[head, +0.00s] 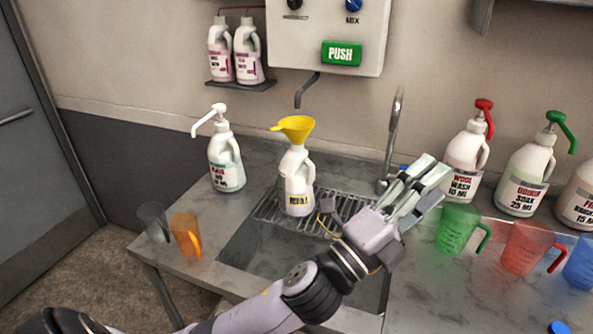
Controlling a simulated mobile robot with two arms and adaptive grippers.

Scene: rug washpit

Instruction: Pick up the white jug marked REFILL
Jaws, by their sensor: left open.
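The white jug marked REFILL (297,186) stands upright on a metal drain grate at the back of the sink. A yellow funnel (296,127) sits in its top. Its handle is on its right side. My left gripper (428,178) is open and empty. It is to the right of the jug, in front of the tap and near the WOOL WASH bottle, with its fingers pointing up and right. The gripper is apart from the jug. My right gripper is not in view.
A white pump bottle (227,163) stands left of the jug. Grey (154,222) and orange (186,236) cups are at the left edge. The tap (392,140) rises behind the gripper. Green (458,230) and red (526,247) measuring jugs and several pump bottles crowd the right. A dispenser (330,32) hangs above.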

